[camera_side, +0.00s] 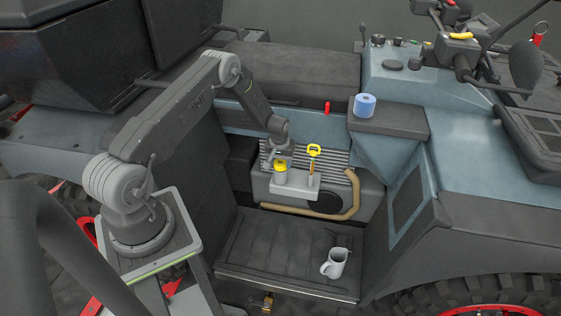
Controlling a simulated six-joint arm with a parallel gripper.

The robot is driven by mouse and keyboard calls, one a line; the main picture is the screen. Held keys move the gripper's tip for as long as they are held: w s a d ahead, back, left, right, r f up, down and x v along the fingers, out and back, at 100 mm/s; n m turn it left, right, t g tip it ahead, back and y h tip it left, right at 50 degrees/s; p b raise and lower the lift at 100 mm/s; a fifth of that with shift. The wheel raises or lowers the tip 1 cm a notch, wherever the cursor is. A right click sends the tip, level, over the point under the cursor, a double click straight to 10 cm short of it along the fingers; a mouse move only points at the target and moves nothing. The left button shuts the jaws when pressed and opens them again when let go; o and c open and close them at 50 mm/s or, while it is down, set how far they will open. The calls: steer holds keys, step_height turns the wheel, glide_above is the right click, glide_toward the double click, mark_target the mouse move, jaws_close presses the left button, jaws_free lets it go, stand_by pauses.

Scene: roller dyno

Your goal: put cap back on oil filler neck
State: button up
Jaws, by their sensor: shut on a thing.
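My gripper (281,156) points down over the engine block at the middle of the view and is shut on the yellow cap (281,166). The cap is directly above the pale oil filler neck (280,178), which stands upright on the engine block. At this size I cannot tell whether the cap is seated on the neck or just above it. The fingertips are small and partly merge with the cap.
A yellow-handled dipstick (314,151) stands close to the right of the neck. A tan hose (335,214) curves around the engine block. A grey jug (335,263) stands on the step below. A blue roll (365,105) sits on the ledge at upper right.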

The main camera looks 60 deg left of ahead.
steer(key=shift+f, duration=0.15)
stand_by(0.5)
steer(key=m, duration=0.4)
steer(key=shift+m+h, duration=0.3)
steer(key=shift+m, duration=0.6)
steer(key=m, duration=0.3)
steer(key=shift+w, duration=0.1)
steer(key=shift+d+m+h, duration=0.1)
steer(key=shift+m+h, duration=0.3)
steer(key=shift+m, duration=1)
